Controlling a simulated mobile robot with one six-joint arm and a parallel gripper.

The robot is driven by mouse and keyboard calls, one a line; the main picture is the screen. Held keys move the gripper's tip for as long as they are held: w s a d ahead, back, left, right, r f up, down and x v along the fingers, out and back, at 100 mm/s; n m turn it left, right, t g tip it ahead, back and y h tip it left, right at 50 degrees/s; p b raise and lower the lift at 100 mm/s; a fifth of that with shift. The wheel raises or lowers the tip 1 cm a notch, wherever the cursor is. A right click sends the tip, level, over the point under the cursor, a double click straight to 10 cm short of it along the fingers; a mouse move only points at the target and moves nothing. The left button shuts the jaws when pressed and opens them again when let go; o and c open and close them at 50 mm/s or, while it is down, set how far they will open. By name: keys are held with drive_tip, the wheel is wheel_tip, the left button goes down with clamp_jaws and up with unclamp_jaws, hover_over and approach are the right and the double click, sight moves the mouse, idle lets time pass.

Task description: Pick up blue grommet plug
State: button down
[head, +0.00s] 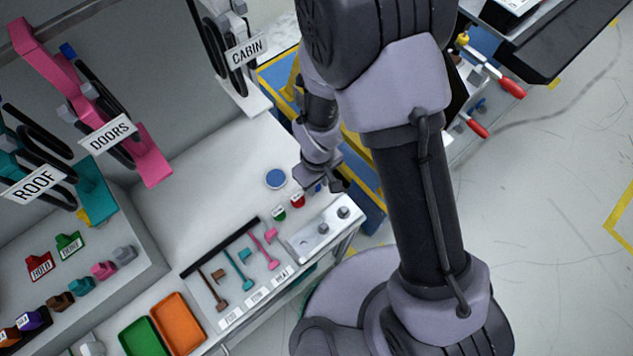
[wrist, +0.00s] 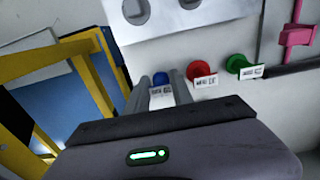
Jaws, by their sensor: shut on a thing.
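The blue grommet plug (wrist: 160,77) shows in the wrist view between the two fingers of my gripper (wrist: 161,88), with a small white label in front of it. My gripper is shut on the plug. In the head view my gripper (head: 328,186) is low over the right end of the white worktop, and a small bit of blue shows at its fingers. Most of the plug is hidden there by the fingers. I cannot tell whether the plug is clear of the worktop.
A red plug (wrist: 201,72) and a green plug (wrist: 241,66) stand beside my gripper, each with a label. A white block with grey knobs (head: 325,229) lies close by.

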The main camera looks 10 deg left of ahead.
wheel_tip(320, 180, up, 4)
drive_tip(key=shift+s+r+p, duration=0.1)
drive_tip(key=shift+p, duration=0.75)
drive_tip(key=s, duration=0.5)
drive_tip(key=s+a, duration=0.1)
drive_tip(key=s, duration=0.4)
drive_tip(key=s+a+r, duration=0.1)
drive_tip(key=s, duration=0.4)
drive_tip(key=shift+s+a, duration=0.15)
drive_tip(key=shift+s, duration=0.2)
